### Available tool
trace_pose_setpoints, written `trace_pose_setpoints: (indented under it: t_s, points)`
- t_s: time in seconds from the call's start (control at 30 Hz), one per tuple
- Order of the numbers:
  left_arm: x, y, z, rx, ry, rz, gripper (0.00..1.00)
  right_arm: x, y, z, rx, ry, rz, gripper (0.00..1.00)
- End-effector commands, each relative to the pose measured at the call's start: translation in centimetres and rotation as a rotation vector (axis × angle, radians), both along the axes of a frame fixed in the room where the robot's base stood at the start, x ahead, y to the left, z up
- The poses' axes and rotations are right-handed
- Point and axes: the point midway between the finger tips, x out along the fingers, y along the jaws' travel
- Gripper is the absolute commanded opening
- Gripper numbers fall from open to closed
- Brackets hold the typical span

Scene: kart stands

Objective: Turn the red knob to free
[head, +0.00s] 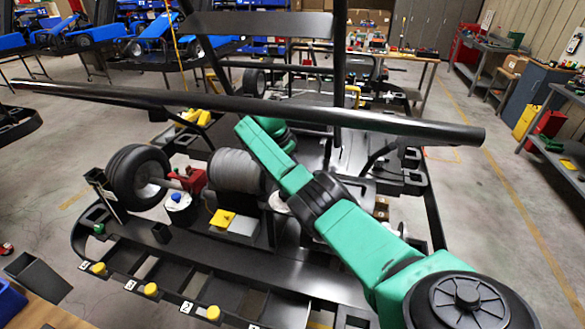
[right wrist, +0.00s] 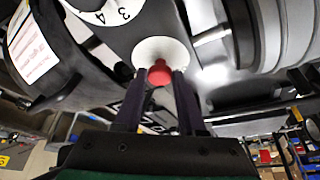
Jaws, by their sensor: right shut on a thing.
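The red knob (right wrist: 160,71) sits on a round white plate (right wrist: 160,47) on a dark panel, upper middle in the right wrist view. My right gripper (right wrist: 161,80) has its two dark fingers on either side of the knob, shut on it. Markings for the knob's position cannot be read here. In the head view my green right arm reaches from the lower right over the black kart frame (head: 215,272). Its gripper and the knob are hidden there. My left gripper is not in view.
A white dial with numbers (right wrist: 98,8) and grey cylindrical parts (right wrist: 285,35) lie close to the knob. In the head view a long black bar (head: 250,104) crosses above the kart. A wheel (head: 138,178) and grey cylinder (head: 235,170) stand left of my arm.

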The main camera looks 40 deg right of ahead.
Motion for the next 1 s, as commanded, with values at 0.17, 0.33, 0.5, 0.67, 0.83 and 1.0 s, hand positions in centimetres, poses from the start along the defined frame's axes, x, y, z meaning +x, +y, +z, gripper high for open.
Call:
trace_pose_setpoints:
  t_s: [0.17, 0.33, 0.5, 0.67, 0.83, 1.0]
  points:
    - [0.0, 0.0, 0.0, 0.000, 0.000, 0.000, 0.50, 0.0, -0.1, 0.1, -0.004, -0.001, -0.006, 0.00]
    - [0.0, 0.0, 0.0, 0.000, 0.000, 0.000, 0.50, 0.0, -0.1, 0.1, -0.004, -0.001, -0.006, 0.00]
    - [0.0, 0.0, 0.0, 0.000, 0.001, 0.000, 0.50, 0.0, -0.1, 0.1, -0.003, -0.001, -0.005, 0.69]
    - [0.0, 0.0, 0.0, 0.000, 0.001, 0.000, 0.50, 0.0, -0.1, 0.1, -0.002, -0.001, -0.004, 0.69]
    - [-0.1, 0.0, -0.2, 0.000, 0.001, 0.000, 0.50, 0.1, 0.1, 0.2, -0.001, -0.002, -0.004, 0.69]
    - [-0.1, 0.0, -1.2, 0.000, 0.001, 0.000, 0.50, 0.2, 1.1, 2.3, 0.000, -0.006, -0.001, 0.69]
